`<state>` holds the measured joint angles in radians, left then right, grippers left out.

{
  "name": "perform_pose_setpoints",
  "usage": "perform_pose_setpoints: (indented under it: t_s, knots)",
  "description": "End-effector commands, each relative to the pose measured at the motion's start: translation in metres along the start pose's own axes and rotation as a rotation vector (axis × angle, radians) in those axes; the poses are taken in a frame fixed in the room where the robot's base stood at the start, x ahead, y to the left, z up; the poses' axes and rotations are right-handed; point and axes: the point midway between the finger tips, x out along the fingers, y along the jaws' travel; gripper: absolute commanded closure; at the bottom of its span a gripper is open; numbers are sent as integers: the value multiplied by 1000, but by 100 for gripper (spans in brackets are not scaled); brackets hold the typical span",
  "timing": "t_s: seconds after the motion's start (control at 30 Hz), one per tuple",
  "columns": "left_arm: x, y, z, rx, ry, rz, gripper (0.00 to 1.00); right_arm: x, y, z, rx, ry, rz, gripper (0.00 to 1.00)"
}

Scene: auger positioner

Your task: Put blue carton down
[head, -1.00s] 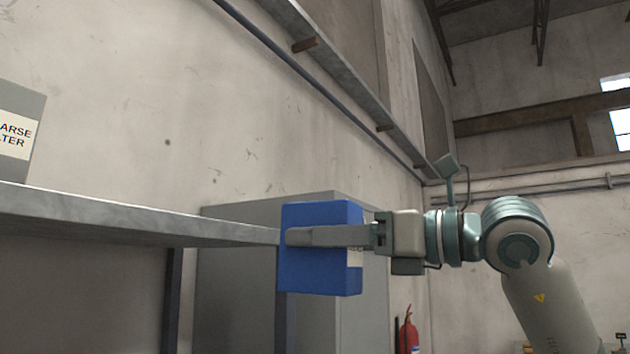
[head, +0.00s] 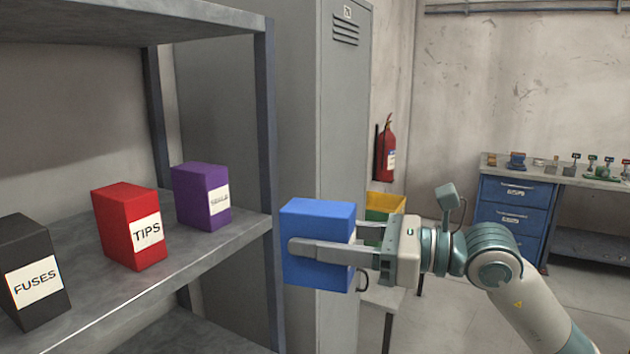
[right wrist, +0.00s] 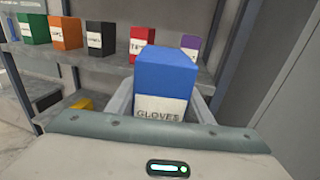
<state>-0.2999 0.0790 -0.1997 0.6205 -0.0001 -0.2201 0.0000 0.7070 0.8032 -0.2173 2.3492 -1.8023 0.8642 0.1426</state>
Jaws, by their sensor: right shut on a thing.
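The blue carton (head: 318,222) is held between the fingers of my right gripper (head: 325,250), upright and in the air just right of the shelf's front post. In the right wrist view the blue carton (right wrist: 166,80) shows a white label reading GLOVES, with the shelf behind it. My right gripper is shut on it. The grey shelf board (head: 190,262) lies to the left of the carton. My left gripper does not show in any view.
The shelf holds a black FUSES carton (head: 32,270), a red TIPS carton (head: 130,225) and a purple carton (head: 200,196). The right wrist view adds an orange carton (right wrist: 66,33) and a green one (right wrist: 35,28). A shelf post (head: 268,150) and grey locker (head: 340,130) stand close by.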

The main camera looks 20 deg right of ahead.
Motion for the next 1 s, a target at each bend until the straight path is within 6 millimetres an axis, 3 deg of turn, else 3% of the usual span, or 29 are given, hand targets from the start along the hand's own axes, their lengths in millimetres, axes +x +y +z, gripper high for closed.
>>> perform_pose_setpoints:
  t_s: [0.03, 0.47, 0.9, 1.0]
  knots:
    - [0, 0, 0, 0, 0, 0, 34, -2, 1, -17, 7, 6, 5, 83]
    - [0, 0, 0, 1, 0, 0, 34, -20, 8, -134, 4, 0, 32, 83]
    - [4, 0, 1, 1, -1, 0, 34, -50, 9, -267, -3, -28, -15, 83]
    - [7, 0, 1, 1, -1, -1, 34, -54, 10, -286, -11, -37, -18, 83]
